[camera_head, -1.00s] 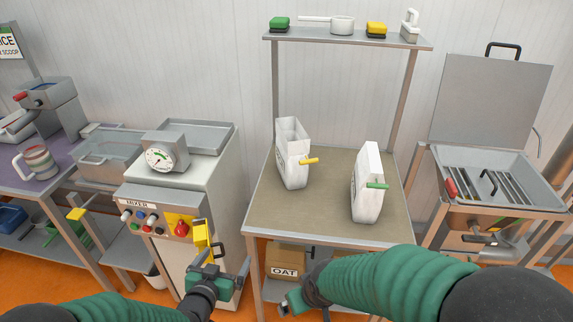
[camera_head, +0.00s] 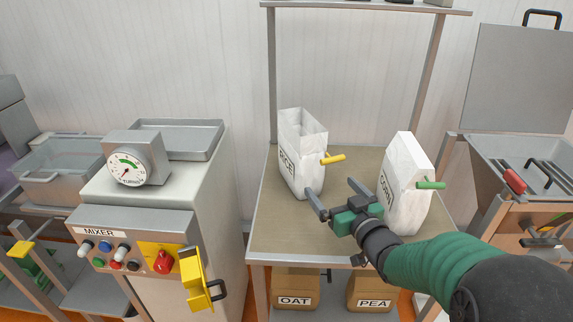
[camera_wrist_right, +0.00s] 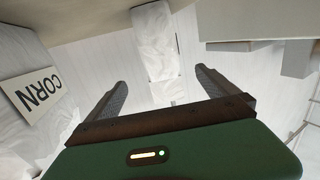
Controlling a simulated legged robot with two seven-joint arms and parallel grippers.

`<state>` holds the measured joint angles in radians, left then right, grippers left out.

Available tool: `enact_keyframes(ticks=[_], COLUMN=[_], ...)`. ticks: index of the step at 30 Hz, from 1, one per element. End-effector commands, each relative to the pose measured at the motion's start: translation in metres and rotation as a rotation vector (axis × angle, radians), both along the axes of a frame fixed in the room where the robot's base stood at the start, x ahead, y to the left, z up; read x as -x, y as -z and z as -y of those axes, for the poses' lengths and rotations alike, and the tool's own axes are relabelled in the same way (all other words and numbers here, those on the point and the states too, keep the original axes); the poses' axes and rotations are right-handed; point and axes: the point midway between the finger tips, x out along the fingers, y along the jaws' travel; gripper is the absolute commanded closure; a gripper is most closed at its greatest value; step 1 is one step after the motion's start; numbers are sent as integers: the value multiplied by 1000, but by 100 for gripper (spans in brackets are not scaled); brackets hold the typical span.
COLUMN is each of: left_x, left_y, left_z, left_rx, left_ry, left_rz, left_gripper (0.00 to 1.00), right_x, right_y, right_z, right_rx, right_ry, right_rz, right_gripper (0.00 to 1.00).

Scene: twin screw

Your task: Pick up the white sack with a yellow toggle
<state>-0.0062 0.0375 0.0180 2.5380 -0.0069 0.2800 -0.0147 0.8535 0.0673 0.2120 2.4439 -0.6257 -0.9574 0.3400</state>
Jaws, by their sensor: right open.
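The white sack labelled RICE (camera_head: 296,160), with a yellow toggle (camera_head: 333,158) sticking out from its right side, stands upright and open-topped on the table (camera_head: 265,225). My right gripper (camera_head: 335,195) is open and empty. It is in front of the table's middle, its fingers pointing toward the lower right of this sack. In the right wrist view, a white shape, likely this sack (camera_wrist_right: 156,45), shows ahead between the spread fingers (camera_wrist_right: 160,88); its toggle is not visible there. My left gripper is out of view.
A white CORN sack (camera_head: 405,175) with a green toggle (camera_head: 430,185) stands close right of my right gripper; it shows at left in the wrist view (camera_wrist_right: 30,110). A mixer (camera_head: 150,240) is left of the table. A shelf (camera_head: 365,8) spans above.

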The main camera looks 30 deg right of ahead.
Motion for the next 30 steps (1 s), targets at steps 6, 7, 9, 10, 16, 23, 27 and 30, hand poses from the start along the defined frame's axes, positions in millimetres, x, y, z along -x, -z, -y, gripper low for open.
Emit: enact_keyframes(ticks=[6,7,9,10,16,23,27,30], left_x=[24,24,23,22,21,21,21,21], left_y=[12,14,19,21,30,40,51,52], left_z=[-8,-8,-7,-7,-7,-7,-7,-7], left_rx=[6,6,6,6,6,6,6,6], left_ry=[-49,-48,-47,-47,-45,-45,-45,-45], left_rz=[-55,-55,-55,-55,-56,-55,-55,-55], left_gripper=[2,2,2,2,2,2,2,2], right_x=[-15,-23,-42,-51,-99,-125,-151,-162], right_y=[-8,-7,-6,-5,-5,2,10,8], right_z=[7,8,11,12,16,18,20,22], right_rx=[7,7,6,6,5,5,5,6], right_ry=[-23,-23,-22,-22,-21,-20,-20,-19], right_rz=[74,73,72,70,69,68,68,67], right_gripper=[2,2,2,2,2,2,2,2])
